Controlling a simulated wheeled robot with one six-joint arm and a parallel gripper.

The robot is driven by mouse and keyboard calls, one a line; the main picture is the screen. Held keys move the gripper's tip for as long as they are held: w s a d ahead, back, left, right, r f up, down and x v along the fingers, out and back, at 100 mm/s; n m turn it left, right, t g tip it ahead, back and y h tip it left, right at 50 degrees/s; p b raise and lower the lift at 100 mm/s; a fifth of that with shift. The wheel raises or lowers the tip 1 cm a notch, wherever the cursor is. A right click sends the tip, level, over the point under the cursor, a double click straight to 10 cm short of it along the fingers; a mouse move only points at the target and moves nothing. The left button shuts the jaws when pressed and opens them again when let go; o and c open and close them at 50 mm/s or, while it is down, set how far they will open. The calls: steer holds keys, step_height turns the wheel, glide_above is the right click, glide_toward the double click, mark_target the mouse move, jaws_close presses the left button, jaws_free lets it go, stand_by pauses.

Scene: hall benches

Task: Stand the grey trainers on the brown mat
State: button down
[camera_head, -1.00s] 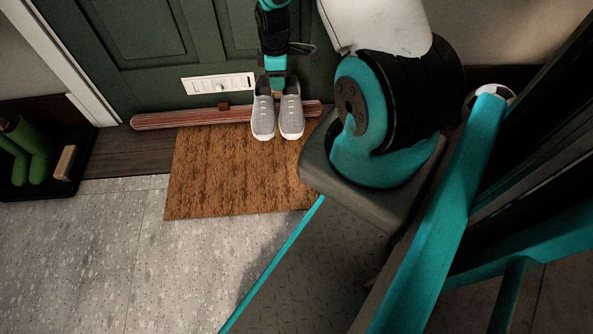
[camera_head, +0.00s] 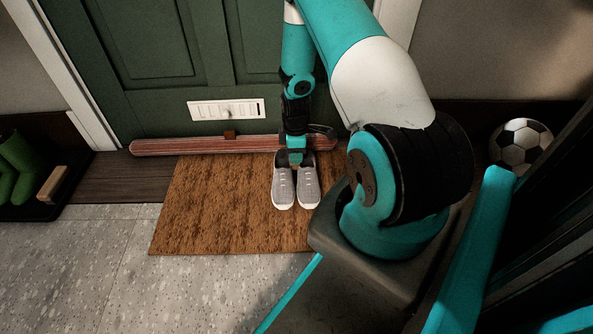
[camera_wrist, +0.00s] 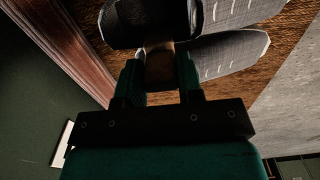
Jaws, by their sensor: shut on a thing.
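The grey trainers (camera_head: 296,187) are side by side over the right part of the brown mat (camera_head: 215,205), toes toward the bottom of the picture. I cannot tell whether their white soles touch the mat. My gripper (camera_head: 296,160) is at their heel end, pointing down, and is shut on the trainers. In the wrist view, one trainer (camera_wrist: 230,52) lies beyond the fingers, with bristly mat (camera_wrist: 285,45) behind it. A brownish piece (camera_wrist: 160,66) sits between the fingers of my gripper (camera_wrist: 160,75); the second trainer is partly cut off at the top edge.
A reddish draught roll (camera_head: 190,147) lies along the foot of the green door (camera_head: 150,60). A black tray (camera_head: 40,210) with green boots (camera_head: 18,170) and a wooden brush (camera_head: 53,185) is at left. A football (camera_head: 520,145) is at right. The mat's left part is clear.

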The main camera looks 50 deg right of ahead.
mark_target(295, 174)
step_height(295, 174, down, 5)
steer(key=b, duration=0.3)
steer(key=shift+r, duration=0.15)
steer(key=c, duration=0.8)
jaws_free()
